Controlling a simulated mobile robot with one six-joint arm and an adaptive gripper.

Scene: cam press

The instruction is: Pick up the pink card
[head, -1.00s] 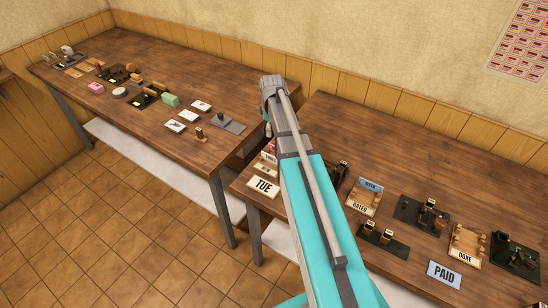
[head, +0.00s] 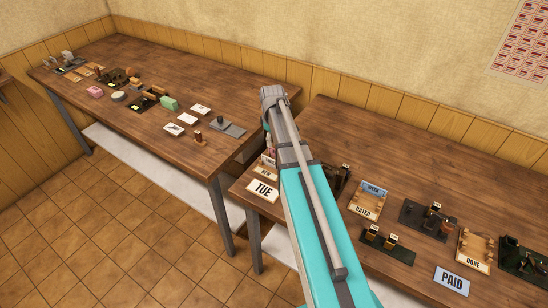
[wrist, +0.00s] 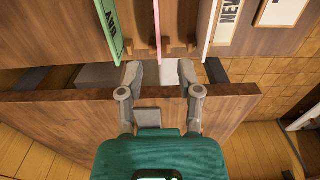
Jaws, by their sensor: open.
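The pink card (wrist: 158,28) stands upright, seen nearly edge-on, in the upper middle of the wrist view. My gripper (wrist: 160,74) is open and empty. Its two fingers lie on either side of the pink card's line, with the card's near end just beyond the tips; whether they overlap it in depth I cannot tell.
Wooden holders (wrist: 180,46) stand between the cards. A wooden table edge (wrist: 60,115) runs below my fingers. The left table has clear patches.

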